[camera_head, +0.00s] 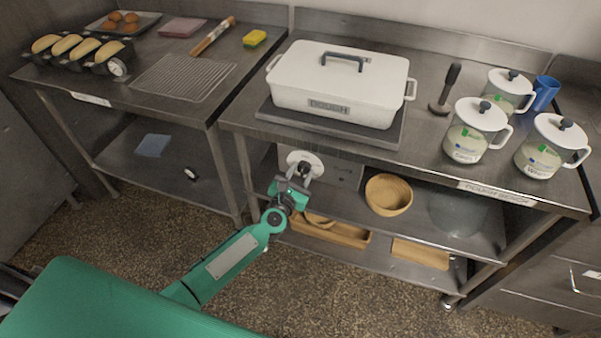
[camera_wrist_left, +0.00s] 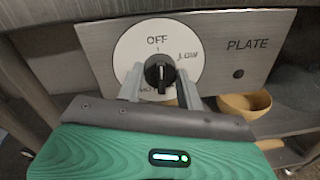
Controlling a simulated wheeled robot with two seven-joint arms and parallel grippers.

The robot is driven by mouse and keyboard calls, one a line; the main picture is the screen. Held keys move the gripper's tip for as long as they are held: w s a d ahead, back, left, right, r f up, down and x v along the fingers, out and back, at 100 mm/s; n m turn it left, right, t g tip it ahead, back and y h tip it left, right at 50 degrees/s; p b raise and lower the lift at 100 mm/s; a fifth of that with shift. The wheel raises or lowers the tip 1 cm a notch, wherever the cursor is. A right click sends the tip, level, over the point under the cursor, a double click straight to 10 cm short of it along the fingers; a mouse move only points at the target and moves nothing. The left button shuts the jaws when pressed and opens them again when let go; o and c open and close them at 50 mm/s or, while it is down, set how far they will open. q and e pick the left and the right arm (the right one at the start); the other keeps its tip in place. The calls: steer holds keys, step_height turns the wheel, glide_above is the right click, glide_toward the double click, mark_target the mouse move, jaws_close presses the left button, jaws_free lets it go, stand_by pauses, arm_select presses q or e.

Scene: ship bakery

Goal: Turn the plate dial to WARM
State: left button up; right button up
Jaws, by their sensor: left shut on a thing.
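The plate dial is a white disc (camera_wrist_left: 133,52) with a black knob (camera_wrist_left: 160,74), on a grey panel marked PLATE (camera_wrist_left: 247,45). OFF is at the top and LOW at upper right. Lettering at lower left is partly hidden, and I cannot read WARM. The knob stands about upright, its pale mark toward OFF. My left gripper (camera_wrist_left: 160,84) is shut on the knob, one finger on each side. In the head view the dial (camera_head: 296,158) is under the counter, with my left gripper (camera_head: 302,172) in front of it. My right gripper is out of view.
A white lidded dough box (camera_head: 340,85) stands on a dark plate (camera_head: 390,133) above the panel. A wooden bowl (camera_head: 388,194) sits on the shelf right of the dial. Several lidded jars, including one (camera_head: 470,140), stand at the counter's right. Floor (camera_head: 340,285) is open in front.

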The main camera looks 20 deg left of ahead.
arm_select(q)
steer(key=m+p, duration=0.2)
steer(key=shift+r+m, duration=0.15)
steer(key=shift+m, duration=0.65)
steer(key=shift+m+p, duration=0.45)
steer(key=shift+m, duration=0.05)
steer(key=shift+d+m+g+p, duration=0.1)
steer(key=shift+m+g+p, duration=0.3)
steer(key=shift+m, duration=0.4)
steer(key=m+p, duration=0.2)
steer(key=m, duration=0.2)
steer(key=shift+y, duration=0.3)
steer(key=m+p, duration=0.2)
steer(key=m, duration=0.4)
steer(key=shift+d+y, duration=0.1)
steer(key=shift+y, duration=0.2)
steer(key=m+p, duration=0.1)
steer(key=m, duration=0.3)
steer(key=shift+m+y, duration=0.3)
steer(key=m, duration=0.4)
steer(key=shift+f+m+p, duration=0.2)
steer(key=shift+m+p, duration=0.1)
steer(key=shift+p, duration=0.05)
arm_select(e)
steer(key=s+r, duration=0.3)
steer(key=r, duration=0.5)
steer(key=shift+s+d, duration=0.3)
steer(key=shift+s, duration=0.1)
